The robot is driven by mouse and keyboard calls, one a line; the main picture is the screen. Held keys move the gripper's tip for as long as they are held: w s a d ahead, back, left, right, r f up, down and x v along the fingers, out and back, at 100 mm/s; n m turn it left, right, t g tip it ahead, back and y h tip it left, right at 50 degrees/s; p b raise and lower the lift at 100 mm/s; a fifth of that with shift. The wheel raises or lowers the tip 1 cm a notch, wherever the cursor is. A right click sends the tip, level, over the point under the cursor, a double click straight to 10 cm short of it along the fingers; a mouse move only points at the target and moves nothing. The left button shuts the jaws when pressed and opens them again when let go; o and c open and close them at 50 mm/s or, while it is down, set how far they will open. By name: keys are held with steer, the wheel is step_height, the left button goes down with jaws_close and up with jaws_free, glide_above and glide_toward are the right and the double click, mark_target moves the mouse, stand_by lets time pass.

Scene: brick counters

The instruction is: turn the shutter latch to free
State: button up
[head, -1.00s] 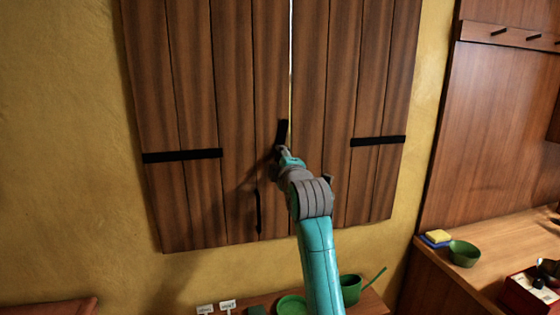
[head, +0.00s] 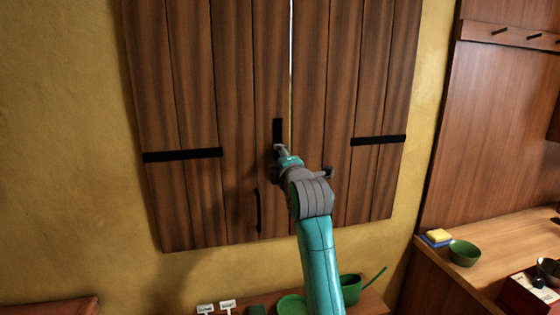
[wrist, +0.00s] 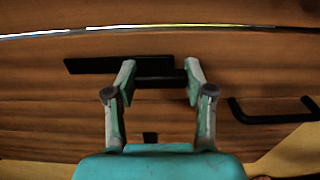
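The shutter latch (head: 278,130) is a black bar on the left wooden shutter, beside the bright gap between the two shutters. It stands upright in the head view and lies along the gap, clear of it, in the wrist view (wrist: 92,65). My gripper (head: 280,149) is at the latch's lower end. In the wrist view my gripper (wrist: 161,69) has its two fingers spread wide, with a black part of the latch between them. The left finger hides a bit of the bar. I cannot tell whether either finger touches it.
A black pull handle (head: 258,211) is low on the left shutter; it also shows in the wrist view (wrist: 272,117). Black straps (head: 182,155) cross the shutters. Green bowls (head: 291,304) stand on a surface below, and a counter (head: 478,277) is at right.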

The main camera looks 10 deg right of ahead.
steer(key=shift+o, duration=1.1)
steer(key=s, duration=1.2)
steer(key=shift+f, duration=0.1)
